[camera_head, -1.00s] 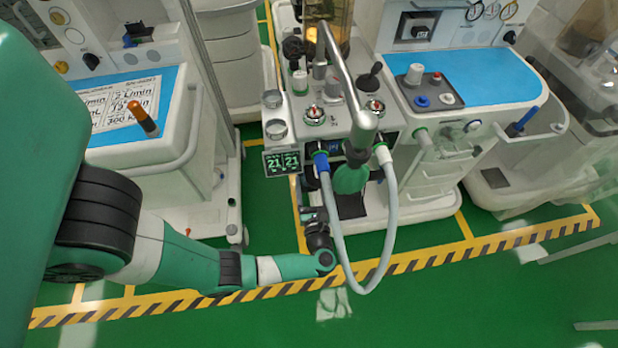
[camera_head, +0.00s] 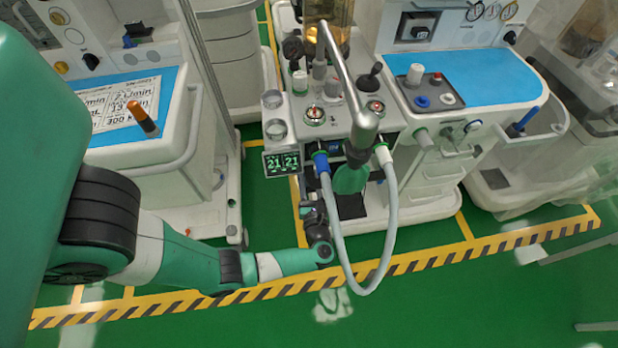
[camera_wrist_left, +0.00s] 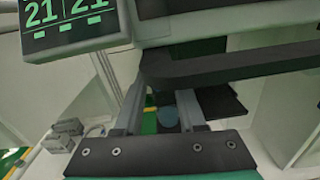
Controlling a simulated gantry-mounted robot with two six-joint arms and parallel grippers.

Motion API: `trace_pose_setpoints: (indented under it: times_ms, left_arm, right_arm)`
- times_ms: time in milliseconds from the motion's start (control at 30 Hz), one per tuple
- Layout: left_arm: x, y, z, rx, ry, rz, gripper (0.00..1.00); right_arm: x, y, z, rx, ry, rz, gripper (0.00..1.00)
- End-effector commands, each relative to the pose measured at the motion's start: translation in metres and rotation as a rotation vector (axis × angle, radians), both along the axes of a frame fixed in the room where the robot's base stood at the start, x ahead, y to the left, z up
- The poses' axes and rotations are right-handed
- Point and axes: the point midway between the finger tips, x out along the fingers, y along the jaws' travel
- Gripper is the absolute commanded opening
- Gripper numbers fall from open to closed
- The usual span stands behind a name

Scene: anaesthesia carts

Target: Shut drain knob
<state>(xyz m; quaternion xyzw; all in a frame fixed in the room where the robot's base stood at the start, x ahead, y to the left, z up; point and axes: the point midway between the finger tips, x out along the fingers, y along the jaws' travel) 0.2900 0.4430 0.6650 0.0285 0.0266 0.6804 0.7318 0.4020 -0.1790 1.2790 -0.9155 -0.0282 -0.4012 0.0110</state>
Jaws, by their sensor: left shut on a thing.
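My left gripper (camera_head: 314,212) reaches in low under the front of the middle anaesthesia machine (camera_head: 330,120), below its small display. In the left wrist view the two grey fingers (camera_wrist_left: 160,98) point away under a dark overhanging bar. A small blue-grey round piece (camera_wrist_left: 168,117), likely the drain knob, shows between the fingers, close to the right one. The gripper is shut on it, though the contact is partly hidden. In the head view the knob is hidden under the machine. My right gripper is in neither view.
A looped grey hose (camera_head: 337,230) hangs just right of my left gripper. The display (camera_head: 282,163) reading 21 and 21 is above it. A green bag (camera_head: 350,180) hangs under the metal arm. Other carts stand left and right; the front floor is clear.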

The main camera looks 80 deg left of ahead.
Motion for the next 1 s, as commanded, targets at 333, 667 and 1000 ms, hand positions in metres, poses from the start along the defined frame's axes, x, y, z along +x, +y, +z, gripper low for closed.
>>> trace_pose_setpoints:
  times_ms: [333,667,1000]
  left_arm:
    - [0.0000,-0.0001,0.0016,0.013,0.370,-0.001,0.00]
    - [0.0000,-0.0001,0.0002,0.015,0.413,-0.001,0.00]
    - [-0.0001,-0.0001,0.0003,0.015,0.410,0.000,0.69]
  right_arm:
    - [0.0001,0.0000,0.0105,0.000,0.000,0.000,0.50]
    - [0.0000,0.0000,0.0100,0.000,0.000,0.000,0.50]
    - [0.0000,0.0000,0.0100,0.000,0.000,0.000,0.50]
